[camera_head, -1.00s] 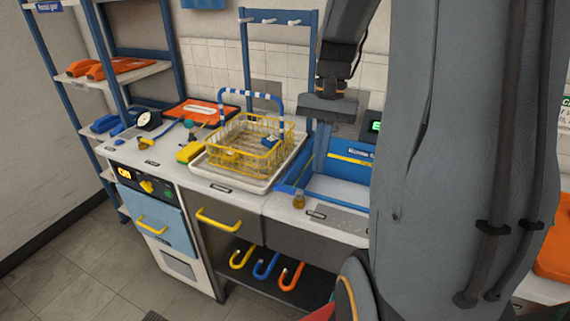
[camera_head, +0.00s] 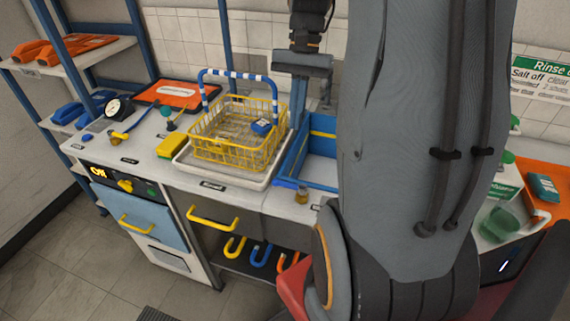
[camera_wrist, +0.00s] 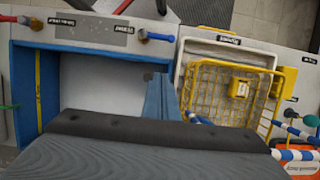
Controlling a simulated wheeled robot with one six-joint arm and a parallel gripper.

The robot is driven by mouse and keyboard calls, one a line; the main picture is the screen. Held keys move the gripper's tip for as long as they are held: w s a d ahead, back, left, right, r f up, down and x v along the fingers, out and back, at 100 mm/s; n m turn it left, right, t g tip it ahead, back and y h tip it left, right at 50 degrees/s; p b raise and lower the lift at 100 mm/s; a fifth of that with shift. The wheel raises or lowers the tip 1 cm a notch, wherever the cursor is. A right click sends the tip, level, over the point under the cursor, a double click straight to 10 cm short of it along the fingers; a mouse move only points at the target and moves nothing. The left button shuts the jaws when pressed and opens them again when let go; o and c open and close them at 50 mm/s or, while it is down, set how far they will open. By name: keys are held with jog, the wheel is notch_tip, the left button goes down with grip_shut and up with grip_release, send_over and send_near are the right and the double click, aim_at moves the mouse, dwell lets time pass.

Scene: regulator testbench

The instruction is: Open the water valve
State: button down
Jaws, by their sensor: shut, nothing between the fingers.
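No part is labelled as the water valve. A brass fitting with a blue lever (camera_head: 302,193) stands at the bench's front edge beside the sink; it also shows in the wrist view (camera_wrist: 147,36). Another fitting with a yellow lever (camera_head: 119,136) lies near the gauge on the left. My gripper (camera_wrist: 158,80) is shut and empty, pointing down over the sink (camera_wrist: 100,90) near its basket side, apart from the levers.
A yellow wire basket (camera_head: 238,135) stands in a white tray (camera_head: 215,181) left of the sink. A blue-and-white striped handle (camera_head: 240,75) arches over it. A yellow sponge (camera_head: 170,153) lies nearby. Yellow drawer handles (camera_head: 212,218) stick out in front. Green items (camera_head: 500,222) stand at right.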

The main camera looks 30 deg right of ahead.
aim_at(288, 185)
jog(key=shift+s+a+f+p, duration=0.65)
jog(key=shift+a+f, duration=0.25)
jog(key=shift+f, duration=0.8)
jog(key=shift+s+a+f+p, duration=0.5)
jog(key=shift+s+a+f, duration=0.4)
jog(key=shift+f, duration=0.85)
jog(key=shift+s+a+f+p, duration=0.6)
jog(key=shift+a+f, duration=0.35)
jog(key=shift+f, duration=0.75)
jog(key=shift+a, duration=0.1)
